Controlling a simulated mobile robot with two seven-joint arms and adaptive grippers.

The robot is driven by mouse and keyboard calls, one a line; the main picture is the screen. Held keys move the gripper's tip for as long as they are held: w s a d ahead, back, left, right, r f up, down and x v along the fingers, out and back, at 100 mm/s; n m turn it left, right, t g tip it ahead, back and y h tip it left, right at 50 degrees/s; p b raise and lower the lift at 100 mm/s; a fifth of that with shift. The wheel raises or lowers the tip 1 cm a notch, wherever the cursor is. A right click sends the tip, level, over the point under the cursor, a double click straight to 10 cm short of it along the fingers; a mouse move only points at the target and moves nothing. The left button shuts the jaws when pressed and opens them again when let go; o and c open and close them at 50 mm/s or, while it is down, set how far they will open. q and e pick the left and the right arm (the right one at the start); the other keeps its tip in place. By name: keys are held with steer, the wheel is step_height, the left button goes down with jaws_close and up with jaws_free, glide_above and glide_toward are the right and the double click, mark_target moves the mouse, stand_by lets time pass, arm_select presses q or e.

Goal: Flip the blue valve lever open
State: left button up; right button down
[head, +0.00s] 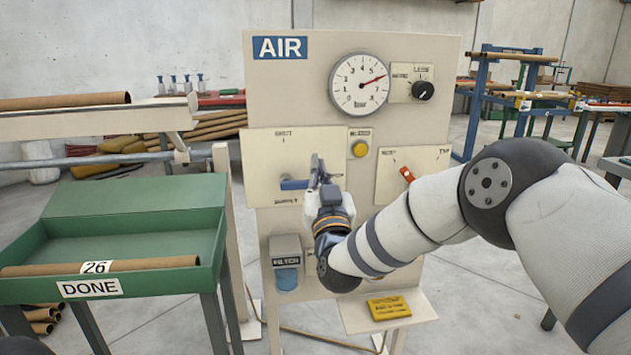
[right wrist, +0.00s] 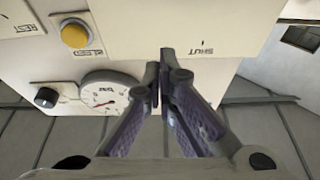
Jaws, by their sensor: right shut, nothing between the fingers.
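The blue valve lever (head: 293,184) lies about level on the left cream plate (head: 262,150) of the AIR panel in the head view. A SHUT label is at the top of that plate. My right gripper (head: 316,163) is in front of the plate at the right end of the visible blue part, and it hides the rest of the lever. I cannot tell whether it touches the lever. Its fingers (right wrist: 160,70) are shut and hold nothing in the right wrist view, where I cannot make out the lever. My left gripper is not in view.
A pressure gauge (head: 359,84), a black knob (head: 423,90) and a yellow button (head: 360,149) are on the panel. A red lever (head: 407,174) is on the right plate, close to my right arm. A green DONE tray (head: 130,290) stands at the left.

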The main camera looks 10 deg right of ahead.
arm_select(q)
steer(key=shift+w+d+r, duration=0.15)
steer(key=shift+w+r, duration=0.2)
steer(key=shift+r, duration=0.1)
arm_select(e)
steer(key=v, duration=0.6)
steer(key=shift+d+f, duration=0.25)
steer(key=shift+d, duration=0.05)
steer(key=shift+s, duration=0.1)
